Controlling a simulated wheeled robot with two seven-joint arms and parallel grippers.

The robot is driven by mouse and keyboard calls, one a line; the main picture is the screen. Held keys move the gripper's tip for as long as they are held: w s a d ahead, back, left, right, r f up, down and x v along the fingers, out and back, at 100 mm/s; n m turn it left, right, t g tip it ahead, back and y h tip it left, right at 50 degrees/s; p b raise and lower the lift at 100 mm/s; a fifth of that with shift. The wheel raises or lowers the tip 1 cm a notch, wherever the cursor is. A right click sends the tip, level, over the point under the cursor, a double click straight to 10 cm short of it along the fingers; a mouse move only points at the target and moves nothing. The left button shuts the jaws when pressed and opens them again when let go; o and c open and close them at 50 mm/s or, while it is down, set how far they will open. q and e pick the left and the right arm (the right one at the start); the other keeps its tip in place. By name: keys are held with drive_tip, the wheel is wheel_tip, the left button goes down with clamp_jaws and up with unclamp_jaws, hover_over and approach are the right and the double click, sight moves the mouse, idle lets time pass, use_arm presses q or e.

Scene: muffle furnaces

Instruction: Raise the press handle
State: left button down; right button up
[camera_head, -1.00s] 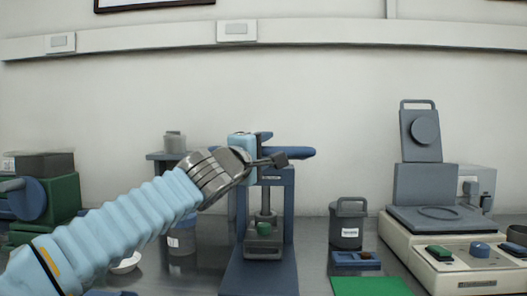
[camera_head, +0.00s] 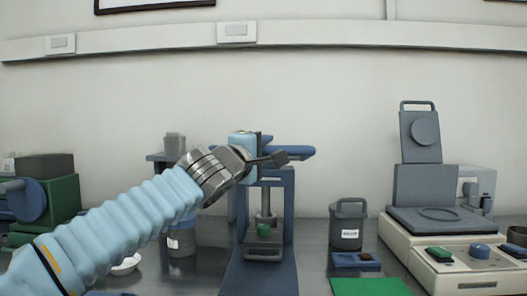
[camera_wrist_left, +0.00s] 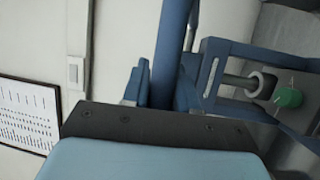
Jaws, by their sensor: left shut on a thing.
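The press (camera_head: 262,262) stands in the middle of the bench, a dark blue frame with a vertical shaft and a green knob (camera_head: 263,230) low in front. Its blue handle (camera_head: 300,152) is a bar across the top, lying about level, with its end to the right. My left gripper (camera_head: 266,142) is at the handle near the top of the frame. In the left wrist view the handle (camera_wrist_left: 174,40) runs between the two blue fingers (camera_wrist_left: 160,88), which are shut on it; the exact contact is partly hidden. My right gripper is out of view.
A dark lidded canister (camera_head: 346,228) and a small blue tray (camera_head: 355,261) stand right of the press, behind a green mat (camera_head: 370,287). A cream furnace unit (camera_head: 425,262) with a raised lid is at far right. A white dish (camera_head: 126,266) sits at left.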

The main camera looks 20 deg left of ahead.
use_arm(q)
drive_tip(key=w+a+r+p, duration=0.1)
drive_tip(key=w+r+p, duration=0.5)
drive_tip(key=r, duration=0.5)
drive_tip(key=shift+a+r, duration=0.25)
drive_tip(key=shift+a, duration=0.15)
drive_tip(key=shift+w, duration=0.15)
drive_tip(key=c, duration=1)
unclamp_jaws()
drive_tip(key=shift+f, duration=0.1)
